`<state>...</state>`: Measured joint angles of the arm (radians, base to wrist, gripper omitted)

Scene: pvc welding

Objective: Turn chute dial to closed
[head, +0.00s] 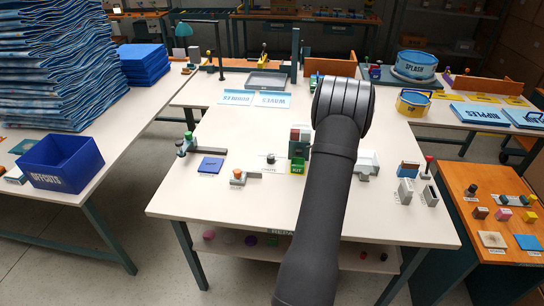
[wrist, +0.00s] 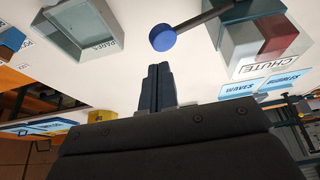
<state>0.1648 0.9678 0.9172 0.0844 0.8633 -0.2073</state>
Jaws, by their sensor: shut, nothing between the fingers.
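The chute (wrist: 262,43) is at the upper right in the wrist view, a teal housing with a grey and a dark red part beside a CHUTE label (wrist: 270,60). A round blue knob (wrist: 176,37) sits on a dark rod reaching toward the housing; I cannot tell whether it is the dial. My gripper (wrist: 158,70) is shut and empty, its fingertips apart from the knob in the picture. In the head view my arm hides my gripper. A red, grey and teal unit (head: 299,140), seemingly the chute, stands just left of my arm. The dial's setting cannot be read.
A grey tray (wrist: 73,45) lies left of my fingers in the wrist view. In the head view, a green KIT box (head: 298,167) and a black knob (head: 270,158) stand nearby. A blue pad (head: 210,166) lies further left.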

